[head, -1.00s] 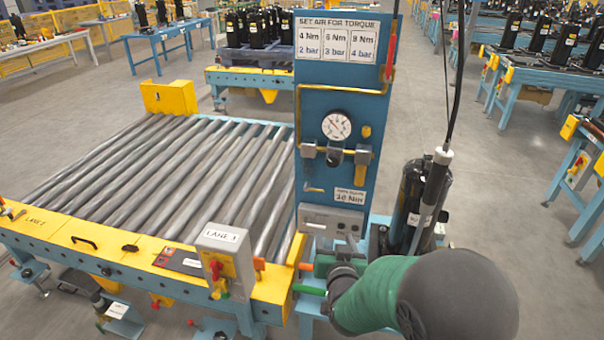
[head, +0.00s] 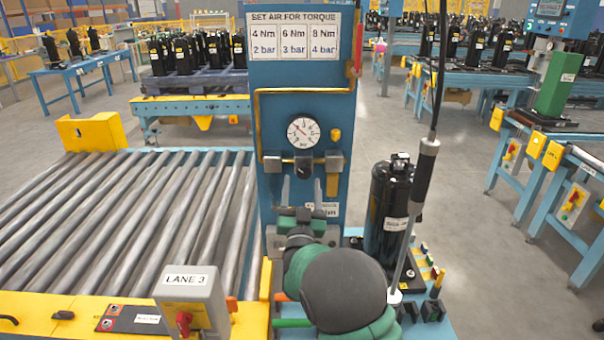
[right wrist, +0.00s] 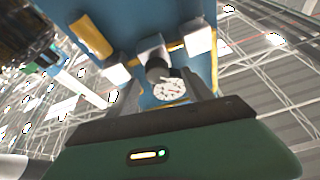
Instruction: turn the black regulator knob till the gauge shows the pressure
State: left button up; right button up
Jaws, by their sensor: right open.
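The black regulator knob (head: 304,166) sits below the round white gauge (head: 303,133) on a blue panel (head: 270,110). The gauge needle points to the upper left; its figures are too small to read. My right gripper (head: 302,184) is open and empty, just below the knob, fingers pointing up the panel and apart from it. In the right wrist view the knob (right wrist: 157,70) and gauge (right wrist: 170,90) show ahead, beyond the green palm. A sign (head: 293,35) pairs 4 Nm with 2 bar, 6 Nm with 3 bar, 8 Nm with 4 bar. My left gripper is out of view.
Metal blocks (head: 272,166) flank the knob, with a yellow strip (head: 332,185) at right. A label low on the panel is partly hidden by my gripper. A black compressor (head: 388,212) and a hanging tool (head: 424,170) stand right. A roller conveyor (head: 130,215) lies left.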

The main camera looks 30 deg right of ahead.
aim_at(304, 174)
jog(key=x, duration=0.4)
jog(key=shift+s+d, duration=0.1)
jog(key=shift+d, duration=0.55)
jog(key=shift+a+r, duration=0.1)
jog(key=shift+a, duration=0.25)
jog(key=c, duration=0.6)
grip_shut()
